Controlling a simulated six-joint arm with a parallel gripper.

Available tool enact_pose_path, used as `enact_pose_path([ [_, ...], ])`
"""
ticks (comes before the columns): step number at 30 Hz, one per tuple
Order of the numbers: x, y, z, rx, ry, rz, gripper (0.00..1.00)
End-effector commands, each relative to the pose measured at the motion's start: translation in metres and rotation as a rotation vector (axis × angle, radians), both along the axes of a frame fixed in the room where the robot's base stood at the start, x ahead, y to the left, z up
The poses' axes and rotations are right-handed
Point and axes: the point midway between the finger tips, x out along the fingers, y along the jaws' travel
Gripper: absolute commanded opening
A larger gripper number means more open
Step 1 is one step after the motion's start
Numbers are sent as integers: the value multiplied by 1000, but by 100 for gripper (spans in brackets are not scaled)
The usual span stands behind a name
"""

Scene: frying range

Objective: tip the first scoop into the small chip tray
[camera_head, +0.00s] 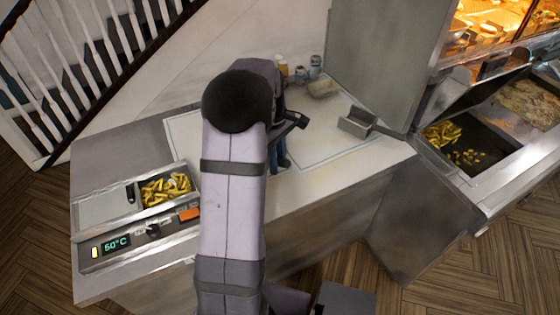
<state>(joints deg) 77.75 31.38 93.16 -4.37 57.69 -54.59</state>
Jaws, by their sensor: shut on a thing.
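My gripper (280,150) is over the pale board in the middle of the counter, mostly hidden behind my own arm. Only a dark part and a narrow blue part show at the arm's right side. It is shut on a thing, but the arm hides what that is. A small metal scoop-like box with a handle (356,123) rests on the counter to the right, apart from my gripper. I cannot make out a separate small chip tray; it may be behind the arm. Chips (166,189) lie in the right compartment of the heated metal unit (105,208) at the left.
The unit's display reads about 50°C. Small jars (315,66) and a pale block (323,88) stand at the back of the counter. A tall metal panel (375,65) rises at the back right. The fryer (478,175) at the far right holds more chips (440,134).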

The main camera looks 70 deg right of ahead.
Motion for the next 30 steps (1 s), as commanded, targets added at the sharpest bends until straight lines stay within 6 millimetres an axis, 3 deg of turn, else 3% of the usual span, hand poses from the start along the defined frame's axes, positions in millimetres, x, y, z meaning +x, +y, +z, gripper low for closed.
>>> enact_pose_path([
  [30, 44, -18, 44, 116, 307, 2, 0],
])
